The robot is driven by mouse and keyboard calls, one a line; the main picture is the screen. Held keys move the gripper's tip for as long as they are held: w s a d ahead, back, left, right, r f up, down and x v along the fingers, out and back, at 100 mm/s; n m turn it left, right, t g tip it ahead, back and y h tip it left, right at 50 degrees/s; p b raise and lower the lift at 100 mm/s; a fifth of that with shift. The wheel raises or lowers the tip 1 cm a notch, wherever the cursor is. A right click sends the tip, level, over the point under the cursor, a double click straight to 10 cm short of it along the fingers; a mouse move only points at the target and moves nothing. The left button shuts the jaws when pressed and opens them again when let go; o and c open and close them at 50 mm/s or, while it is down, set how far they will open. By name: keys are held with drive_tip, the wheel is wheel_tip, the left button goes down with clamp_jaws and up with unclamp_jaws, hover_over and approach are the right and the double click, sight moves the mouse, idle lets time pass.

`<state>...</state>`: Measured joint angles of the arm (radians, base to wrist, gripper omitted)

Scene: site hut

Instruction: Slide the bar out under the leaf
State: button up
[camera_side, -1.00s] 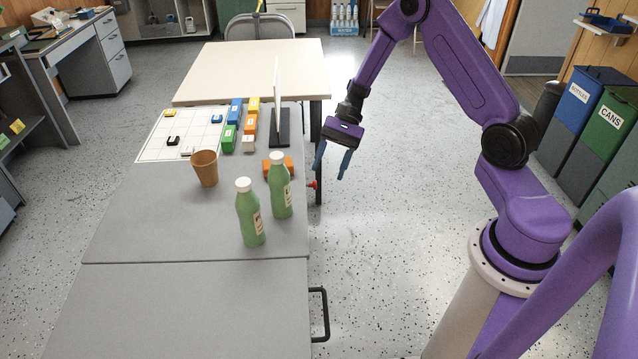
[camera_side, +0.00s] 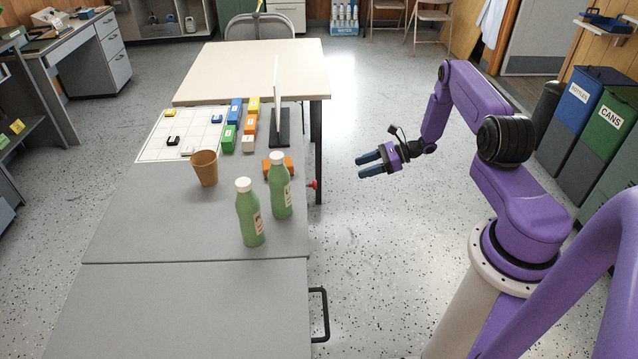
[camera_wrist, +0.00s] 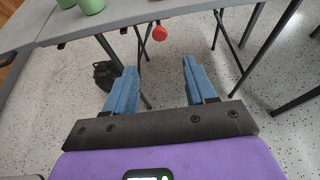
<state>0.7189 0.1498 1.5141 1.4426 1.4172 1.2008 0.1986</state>
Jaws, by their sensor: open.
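A red round knob (camera_side: 313,184) sticks out from the right side of the grey table, just below the top; it also shows in the wrist view (camera_wrist: 159,33). It looks like the end of the bar, whose length is hidden under the table. The grey front panel (camera_side: 200,310), seemingly the leaf, meets the rest of the top (camera_side: 140,235) at a seam. My gripper (camera_side: 361,165) is open and empty, off the table's right side, its fingers pointing towards the table. In the wrist view the knob is ahead, beyond and above the gap between my fingertips (camera_wrist: 160,67).
Two green bottles (camera_side: 251,215) and an orange-brown cup (camera_side: 205,170) stand on the grey top near an orange block (camera_side: 275,164). A black handle (camera_side: 321,314) is on the front panel's right side. Table legs (camera_wrist: 238,60) stand near the knob. Floor between table and arm is clear.

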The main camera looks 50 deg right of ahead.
drive_tip(key=x, duration=1.5)
drive_tip(key=shift+w+a+f, duration=0.2)
drive_tip(key=shift+w+a, duration=0.05)
drive_tip(key=shift+a, duration=0.05)
clamp_jaws()
